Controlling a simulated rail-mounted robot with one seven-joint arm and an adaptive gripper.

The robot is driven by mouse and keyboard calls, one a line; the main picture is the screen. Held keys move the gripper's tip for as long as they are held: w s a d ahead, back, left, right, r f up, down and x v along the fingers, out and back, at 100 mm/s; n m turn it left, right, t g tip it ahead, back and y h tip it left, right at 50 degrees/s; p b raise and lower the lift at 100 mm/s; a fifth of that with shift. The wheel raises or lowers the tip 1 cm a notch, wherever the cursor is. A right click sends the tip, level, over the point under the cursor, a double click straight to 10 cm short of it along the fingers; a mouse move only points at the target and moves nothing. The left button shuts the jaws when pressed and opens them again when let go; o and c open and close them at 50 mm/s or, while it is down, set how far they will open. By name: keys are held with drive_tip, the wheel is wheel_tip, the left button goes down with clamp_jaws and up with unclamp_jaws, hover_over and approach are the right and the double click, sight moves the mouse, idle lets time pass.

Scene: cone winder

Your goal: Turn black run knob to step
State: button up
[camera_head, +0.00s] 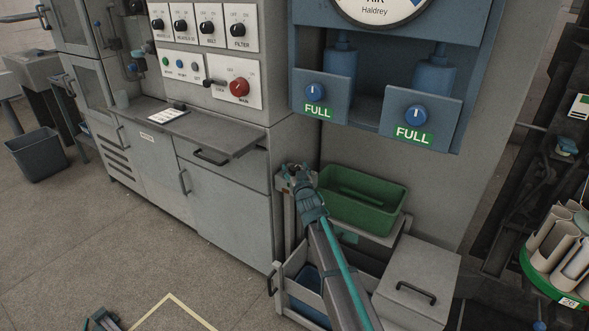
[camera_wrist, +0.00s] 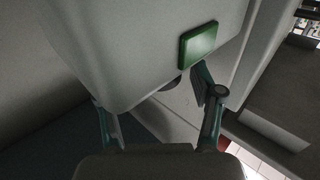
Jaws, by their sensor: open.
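No knob that I can read as the black run knob shows in either view. Several black knobs, such as the filter knob (camera_head: 238,30), sit on white plates on the control panel at the upper left in the head view. Below them is a red main knob (camera_head: 239,87) with a small black lever (camera_head: 208,82) beside it. My gripper (camera_head: 297,170) is open, low in front of the cabinets beside the green bin, well apart from the panel. In the wrist view its fingers (camera_wrist: 152,95) are spread with nothing held, facing a pale grey surface with a green rectangle (camera_wrist: 198,44).
A green bin (camera_head: 372,188) rests on a cart right of my gripper. A blue unit (camera_head: 300,45) with blue knobs marked FULL hangs above. A drawer or shelf front (camera_head: 190,130) juts out below the panel. Cones stand on a green-rimmed tray (camera_head: 545,287) at right.

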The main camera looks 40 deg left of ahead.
drive_tip(key=shift+w+a, duration=0.3)
drive_tip(key=shift+a, duration=0.05)
drive_tip(key=c, duration=1.1)
